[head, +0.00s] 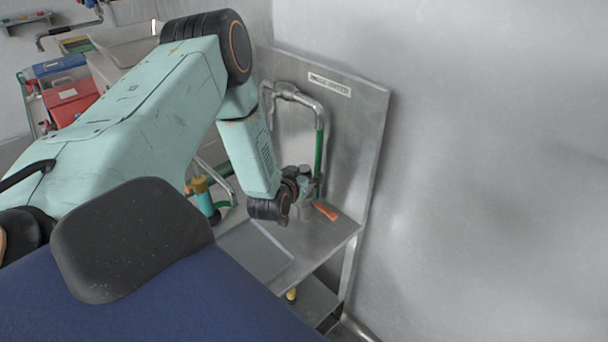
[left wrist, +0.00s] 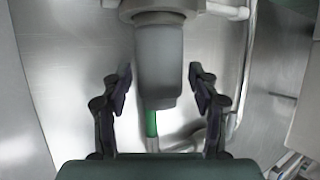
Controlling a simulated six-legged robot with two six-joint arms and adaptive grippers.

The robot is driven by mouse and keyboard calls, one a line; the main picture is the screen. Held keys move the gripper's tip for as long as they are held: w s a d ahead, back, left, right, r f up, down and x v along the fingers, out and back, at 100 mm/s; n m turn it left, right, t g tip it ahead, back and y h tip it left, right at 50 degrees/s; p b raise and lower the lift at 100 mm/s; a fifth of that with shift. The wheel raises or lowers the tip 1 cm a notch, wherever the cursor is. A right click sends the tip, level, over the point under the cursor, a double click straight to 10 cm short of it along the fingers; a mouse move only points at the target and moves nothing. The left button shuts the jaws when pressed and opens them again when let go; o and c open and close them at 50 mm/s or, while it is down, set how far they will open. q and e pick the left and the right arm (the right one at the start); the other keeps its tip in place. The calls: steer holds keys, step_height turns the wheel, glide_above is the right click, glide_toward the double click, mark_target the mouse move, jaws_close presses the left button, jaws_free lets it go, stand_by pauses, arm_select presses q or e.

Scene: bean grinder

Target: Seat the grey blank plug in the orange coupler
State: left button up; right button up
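A dark grey rounded cylinder (left wrist: 158,65) hangs from a lighter grey fitting in the upper middle of the left wrist view. I cannot tell whether it is the blank plug. My left gripper (left wrist: 162,80) is open, one finger on each side of the cylinder with visible gaps. In the head view my left gripper (head: 306,182) is small, beside the bent pipe over the steel table. A flat-looking orange piece (head: 326,210) lies on the table just right of it; I cannot confirm it is the coupler. No orange shows in the wrist view. My right gripper is not in view.
A bent metal pipe (head: 318,112) with a green sleeve (head: 319,152) stands before a steel back panel (head: 360,120). A teal bottle with an orange-brown top (head: 203,196) is left of the table (head: 335,236). A red box (head: 70,100) sits far left.

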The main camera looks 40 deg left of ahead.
arm_select(q)
steer(key=shift+f, duration=0.1)
steer(key=v, duration=1.2)
steer(key=shift+d, duration=0.1)
stand_by(0.6)
steer(key=s+d+f+g+h+b, duration=0.2)
steer(key=s+d+f+g+b, duration=0.15)
steer(key=d+f, duration=0.35)
steer(key=s+d+f+g+h+b, duration=0.25)
steer(key=s+d+f, duration=0.25)
steer(key=f, duration=0.3)
steer(key=s+d+f+m+g+b, duration=0.1)
steer(key=s+d+f+g+b, duration=0.1)
steer(key=s+f, duration=0.3)
steer(key=s+d+f+m+g+b, duration=0.1)
steer(key=s+d+f+g+b, duration=0.1)
steer(key=s+f+b, duration=0.3)
steer(key=s+d+f+m+g+b, duration=0.1)
steer(key=s+d+f+g+b, duration=0.1)
steer(key=s+f, duration=0.4)
steer(key=shift+s+d+f+m+g+b, duration=0.15)
steer(key=shift+s+d+f+m+b, duration=0.05)
steer(key=shift+s+d+b, duration=0.25)
steer(key=shift+s+d+f+m+g+b, duration=0.2)
steer(key=shift+s+d+b, duration=0.15)
steer(key=shift+b, duration=0.2)
